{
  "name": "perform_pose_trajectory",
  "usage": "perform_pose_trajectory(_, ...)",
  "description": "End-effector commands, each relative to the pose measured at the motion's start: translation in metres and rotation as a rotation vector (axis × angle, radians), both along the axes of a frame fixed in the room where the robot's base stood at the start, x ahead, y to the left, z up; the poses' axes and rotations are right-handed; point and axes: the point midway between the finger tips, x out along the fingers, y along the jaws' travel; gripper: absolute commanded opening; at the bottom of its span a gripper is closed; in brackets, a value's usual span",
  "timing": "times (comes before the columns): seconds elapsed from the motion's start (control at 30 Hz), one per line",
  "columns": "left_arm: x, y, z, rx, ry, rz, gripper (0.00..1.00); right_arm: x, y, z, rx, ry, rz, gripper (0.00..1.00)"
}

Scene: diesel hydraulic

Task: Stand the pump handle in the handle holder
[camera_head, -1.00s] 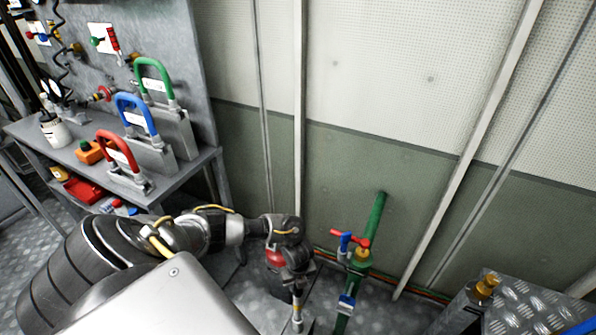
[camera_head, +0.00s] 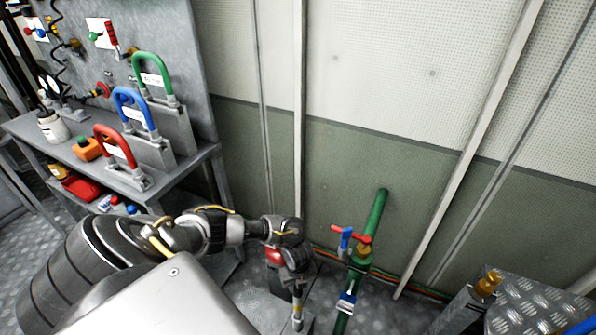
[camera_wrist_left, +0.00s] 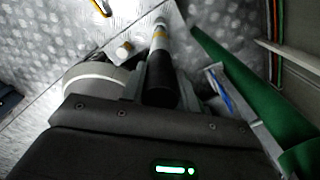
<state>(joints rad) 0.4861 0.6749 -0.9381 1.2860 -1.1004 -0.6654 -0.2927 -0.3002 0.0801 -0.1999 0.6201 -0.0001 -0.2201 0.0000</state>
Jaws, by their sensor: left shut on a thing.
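The pump handle (camera_wrist_left: 160,86) is a rod with a black grip, a yellow band and a pale end. My left gripper (camera_wrist_left: 162,82) is shut on its black grip in the left wrist view. In the head view the handle's banded lower part (camera_head: 297,311) points down below my left gripper (camera_head: 297,280), left of the green pipe. The handle appears roughly upright there. I cannot make out the handle holder with certainty, nor whether the handle's lower end touches anything. My right gripper is not in view.
A green pipe (camera_head: 375,215) with a red-levered valve (camera_head: 352,239) and a blue-and-white clip (camera_head: 347,299) stands close right. A bench (camera_head: 190,163) with red, blue and green hoops is at left. A metal tread-plate box (camera_head: 535,305) is at lower right.

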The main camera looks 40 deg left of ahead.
Motion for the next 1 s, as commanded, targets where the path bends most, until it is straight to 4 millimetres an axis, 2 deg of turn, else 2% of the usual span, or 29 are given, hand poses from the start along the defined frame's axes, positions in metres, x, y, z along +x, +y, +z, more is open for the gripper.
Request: perform_pose_trajectory(1.0, 0.001, 0.000, -0.023, 0.000, -0.001, 0.001, 0.03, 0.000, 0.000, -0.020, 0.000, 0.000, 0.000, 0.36)
